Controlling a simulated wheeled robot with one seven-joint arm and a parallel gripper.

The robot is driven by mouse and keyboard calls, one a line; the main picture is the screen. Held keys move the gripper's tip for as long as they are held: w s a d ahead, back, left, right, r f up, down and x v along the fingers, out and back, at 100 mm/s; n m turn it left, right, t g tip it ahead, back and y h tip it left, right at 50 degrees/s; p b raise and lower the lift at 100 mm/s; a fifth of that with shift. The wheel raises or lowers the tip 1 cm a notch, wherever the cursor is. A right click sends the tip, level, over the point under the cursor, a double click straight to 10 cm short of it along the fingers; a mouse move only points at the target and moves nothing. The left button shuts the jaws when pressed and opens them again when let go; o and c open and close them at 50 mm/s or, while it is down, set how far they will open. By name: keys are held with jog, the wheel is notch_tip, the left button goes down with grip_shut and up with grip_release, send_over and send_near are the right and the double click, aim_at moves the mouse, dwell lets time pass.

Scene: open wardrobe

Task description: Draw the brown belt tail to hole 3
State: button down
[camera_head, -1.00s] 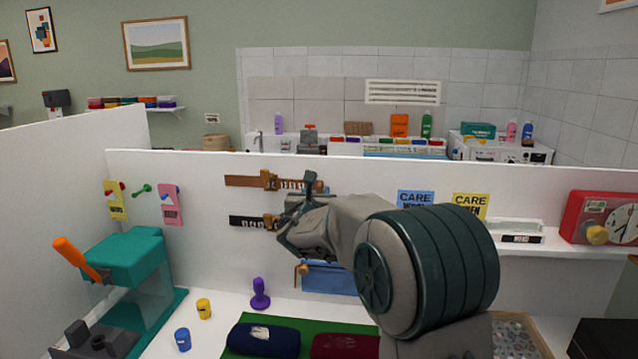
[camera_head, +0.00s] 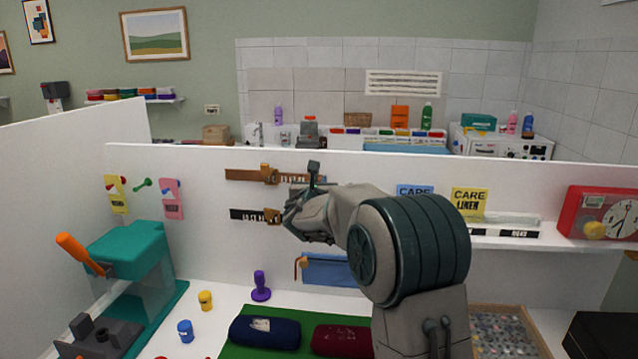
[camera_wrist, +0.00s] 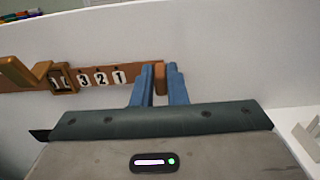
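The brown belt (camera_head: 240,175) runs level along the white partition, above a black belt (camera_head: 240,214). Its buckle (camera_head: 268,174) sits left of a row of numbered hole plates. In the wrist view the buckle frame (camera_wrist: 62,78) is at the left, with plates 3, 2 and 1 showing right of it. The brown tail tab (camera_wrist: 160,80) stands at the right end of the row. My gripper (camera_head: 314,176) is at this end. In the wrist view its blue fingers (camera_wrist: 160,75) close in on both sides of the tab, with hardly any gap.
Blue and yellow care cards (camera_head: 468,201) hang right of my arm. A red dial box (camera_head: 600,212) stands on the shelf at far right. A teal press with an orange lever (camera_head: 125,250) is at lower left. A blue pouch (camera_head: 325,269) hangs below the belts.

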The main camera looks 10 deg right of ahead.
jog(key=a, duration=0.2)
jog(key=w+a, duration=0.1)
jog(key=shift+w+a, duration=0.15)
jog(key=shift+a, duration=0.25)
jog(key=shift+d, duration=0.15)
jog(key=c, duration=1.4)
grip_release()
jog(key=shift+c, duration=0.2)
jog(key=b+v, duration=0.4)
jog(key=v, duration=1)
jog(key=shift+b, duration=0.35)
